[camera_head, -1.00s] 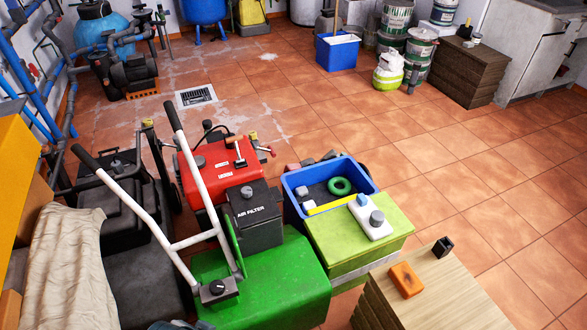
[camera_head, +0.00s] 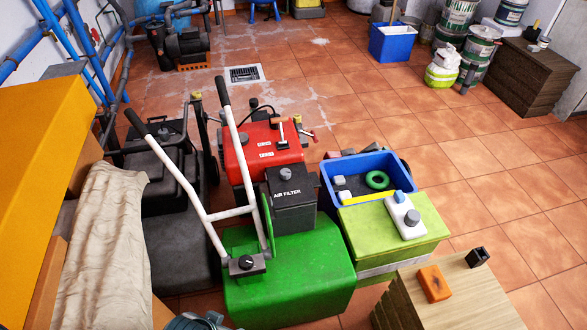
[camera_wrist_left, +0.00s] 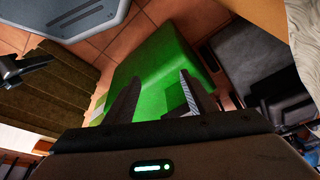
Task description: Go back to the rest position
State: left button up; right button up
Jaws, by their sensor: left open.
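My left gripper (camera_wrist_left: 157,95) is open and empty in the left wrist view. Its two dark fingers stand apart, with the green machine cover (camera_wrist_left: 160,70) behind them. I cannot tell how far apart the fingers and cover are. A dark, pronged shape (camera_wrist_left: 25,68) at the left edge of that view looks like my right gripper; its jaws are unclear. Neither gripper shows clearly in the head view. There the green cover (camera_head: 290,280) sits at the bottom middle, with white handlebars rising from its machine.
A blue tray (camera_head: 330,195) and a lime box (camera_head: 395,240) stand right of the machine. A wooden crate (camera_head: 450,300) bears an orange block (camera_head: 434,284) and a black holder (camera_head: 477,257). A yellow cabinet (camera_head: 40,160) and draped cloth (camera_head: 105,240) stand left. Tiled floor (camera_head: 500,200) is open at right.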

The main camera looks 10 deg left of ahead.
pick_arm(q)
notch_tip(320, 180, down, 26)
jog(key=s+d+t+p, duration=0.1)
jog(key=d, duration=0.1)
jog(key=shift+d+h, duration=0.25)
jog(key=shift+h, duration=0.15)
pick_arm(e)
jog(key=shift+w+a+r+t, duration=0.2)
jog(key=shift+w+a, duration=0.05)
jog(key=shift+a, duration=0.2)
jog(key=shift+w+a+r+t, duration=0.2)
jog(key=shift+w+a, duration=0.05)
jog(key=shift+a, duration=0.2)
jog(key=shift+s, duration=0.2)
